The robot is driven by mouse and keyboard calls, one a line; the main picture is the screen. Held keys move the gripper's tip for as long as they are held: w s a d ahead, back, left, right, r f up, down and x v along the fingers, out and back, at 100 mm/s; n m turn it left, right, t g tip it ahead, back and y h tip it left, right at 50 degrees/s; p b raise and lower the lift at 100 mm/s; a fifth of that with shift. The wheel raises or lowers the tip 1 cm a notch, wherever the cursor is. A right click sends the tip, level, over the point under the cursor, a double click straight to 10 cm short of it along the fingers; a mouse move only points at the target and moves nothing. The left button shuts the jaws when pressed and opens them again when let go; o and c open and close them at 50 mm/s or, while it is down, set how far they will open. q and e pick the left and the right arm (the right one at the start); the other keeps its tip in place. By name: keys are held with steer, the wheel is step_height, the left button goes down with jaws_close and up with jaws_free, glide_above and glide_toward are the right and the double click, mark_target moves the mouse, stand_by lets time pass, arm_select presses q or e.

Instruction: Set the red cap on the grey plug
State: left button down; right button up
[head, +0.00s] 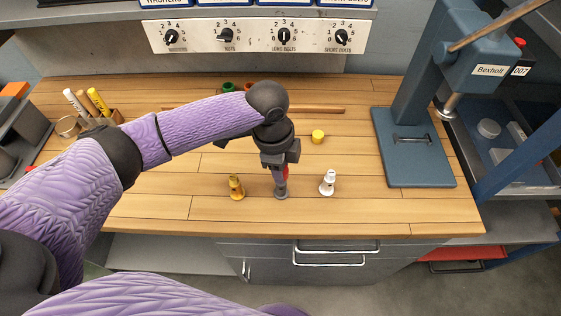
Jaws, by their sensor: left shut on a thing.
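My left gripper (280,173) points down over the front middle of the wooden worktop, shut on the red cap (286,171). Only a small red part of the cap shows beside the fingers. The grey plug (281,191) stands upright on the worktop directly below the gripper. The cap is just above or at the top of the plug; I cannot tell whether they touch, since the fingers cover that spot. My right gripper is not in view.
A brass-yellow plug (236,188) stands left of the grey one and a white plug (328,183) right of it. A yellow cap (318,136) lies farther back. A blue press (414,165) stands at right. A wooden rod (320,110) lies behind the arm.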

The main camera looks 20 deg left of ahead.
arm_select(q)
steer(key=shift+f, duration=0.2)
stand_by(0.3)
steer(key=shift+f, duration=0.4)
steer(key=shift+f, duration=0.1)
stand_by(0.5)
jaws_free()
stand_by(0.4)
steer(key=shift+p, duration=0.35)
